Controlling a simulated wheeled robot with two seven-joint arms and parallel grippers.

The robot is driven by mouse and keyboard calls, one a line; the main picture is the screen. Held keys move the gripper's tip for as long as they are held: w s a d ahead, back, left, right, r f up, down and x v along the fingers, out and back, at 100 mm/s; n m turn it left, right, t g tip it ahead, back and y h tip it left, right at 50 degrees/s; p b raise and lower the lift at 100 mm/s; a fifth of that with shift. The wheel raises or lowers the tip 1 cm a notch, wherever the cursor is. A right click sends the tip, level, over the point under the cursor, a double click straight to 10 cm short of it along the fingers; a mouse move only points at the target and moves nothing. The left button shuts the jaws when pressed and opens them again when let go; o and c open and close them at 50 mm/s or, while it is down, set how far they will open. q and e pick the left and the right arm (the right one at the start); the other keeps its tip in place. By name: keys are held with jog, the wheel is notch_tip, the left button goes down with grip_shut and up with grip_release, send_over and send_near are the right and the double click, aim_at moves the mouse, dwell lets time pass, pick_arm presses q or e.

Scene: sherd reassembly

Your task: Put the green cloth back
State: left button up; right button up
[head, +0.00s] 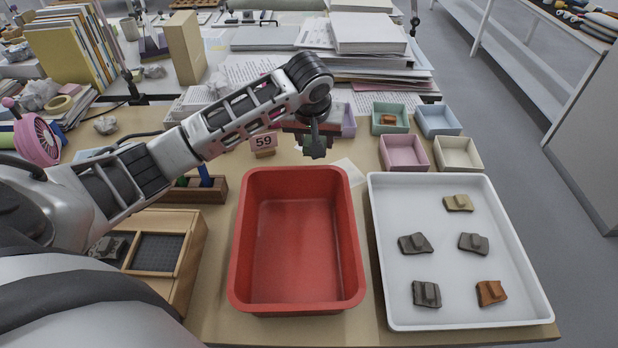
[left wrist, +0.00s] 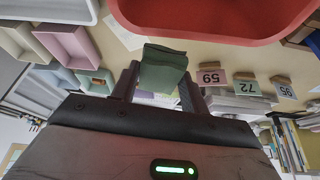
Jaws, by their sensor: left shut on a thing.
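The green cloth (head: 315,146) is a small dark green folded piece. It hangs below my left gripper (head: 312,130), beyond the far edge of the red tub. In the left wrist view the green cloth (left wrist: 163,66) sits between the two fingers of my left gripper (left wrist: 160,84), which is shut on it. The cloth is held in the air above the table, and nothing is seen touching it from below. My right gripper is in neither view.
The empty red tub (head: 293,250) stands in front. A white tray (head: 450,310) at right holds several sherds. Small coloured boxes, among them a green one (head: 390,128) with an orange sherd, stand behind it. Number card 59 (head: 263,142) is left of the gripper; papers and books fill the back.

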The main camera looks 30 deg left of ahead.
aim_at(303, 145)
pick_arm(q)
jog(key=shift+n+y, duration=0.3)
jog(key=shift+n, duration=0.5)
jog(key=w+a+f, duration=0.1)
jog(key=f, duration=0.2)
jog(key=w+a+f, duration=0.1)
jog(key=a+f, duration=0.1)
jog(key=f, duration=0.1)
jog(key=a+f, duration=0.1)
jog(key=f, duration=0.2)
jog(key=shift+w+a+f+b, duration=0.15)
jog(key=shift+w+a+b, duration=0.2)
jog(key=shift+w, duration=0.05)
jog(key=shift+f, duration=2.05)
jog(key=shift+f, duration=0.15)
jog(key=o, duration=0.9)
jog(key=shift+r, duration=0.5)
jog(key=p+v, duration=0.1)
jog(key=v, duration=1)
jog(key=shift+d+r, duration=0.1)
jog(key=shift+r, duration=0.15)
